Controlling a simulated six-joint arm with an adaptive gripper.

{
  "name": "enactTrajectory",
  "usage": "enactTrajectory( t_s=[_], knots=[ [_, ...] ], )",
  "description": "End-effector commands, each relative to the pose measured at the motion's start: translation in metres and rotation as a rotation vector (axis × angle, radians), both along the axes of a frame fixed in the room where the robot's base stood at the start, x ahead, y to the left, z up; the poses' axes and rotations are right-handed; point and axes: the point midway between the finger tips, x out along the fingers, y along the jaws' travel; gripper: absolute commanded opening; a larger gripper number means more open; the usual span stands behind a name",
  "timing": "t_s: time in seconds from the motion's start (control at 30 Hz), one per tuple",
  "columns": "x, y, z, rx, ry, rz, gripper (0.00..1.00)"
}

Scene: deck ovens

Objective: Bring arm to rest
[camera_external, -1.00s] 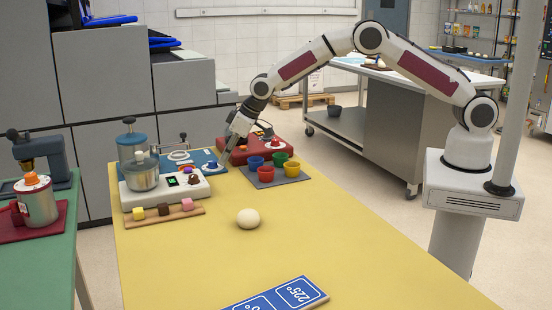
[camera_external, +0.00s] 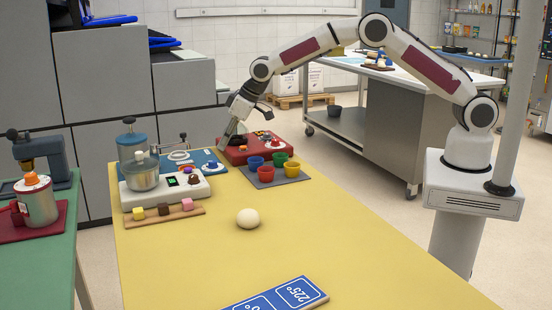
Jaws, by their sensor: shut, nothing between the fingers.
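My gripper (camera_external: 229,139) points down at the far end of the yellow table (camera_external: 200,261), over the left part of a red panel device (camera_external: 262,152). Its fingers are shut with nothing between them. I cannot tell whether the fingertips touch the device. My arm arches from its base on the right, over the table's far right side, to the gripper.
Left of the gripper stand a blue panel (camera_external: 205,162) and a white device (camera_external: 190,186) with a metal pot. Coloured cups (camera_external: 264,173) stand on a grey mat right of it. A dough ball (camera_external: 248,218) and a blue sign (camera_external: 290,294) lie nearer.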

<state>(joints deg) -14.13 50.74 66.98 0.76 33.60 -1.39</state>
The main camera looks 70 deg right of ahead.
Motion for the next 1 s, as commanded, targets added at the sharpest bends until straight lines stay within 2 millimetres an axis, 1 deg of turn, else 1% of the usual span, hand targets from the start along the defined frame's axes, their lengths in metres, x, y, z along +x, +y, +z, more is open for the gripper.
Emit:
enactTrajectory(
  t_s=[0.1,0.5,0.67,0.83,1.0],
  knots=[
    [0.0,0.0,0.006,0.0,0.0,0.0,0.0],
    [0.0,0.0,0.009,0.0,0.001,0.0,0.0],
    [-0.003,-0.003,0.016,0.0,-0.001,-0.002,0.0],
    [-0.012,-0.011,0.035,0.001,-0.001,-0.011,0.0],
    [-0.029,-0.025,0.065,0.0,-0.002,-0.024,0.0]
  ],
)
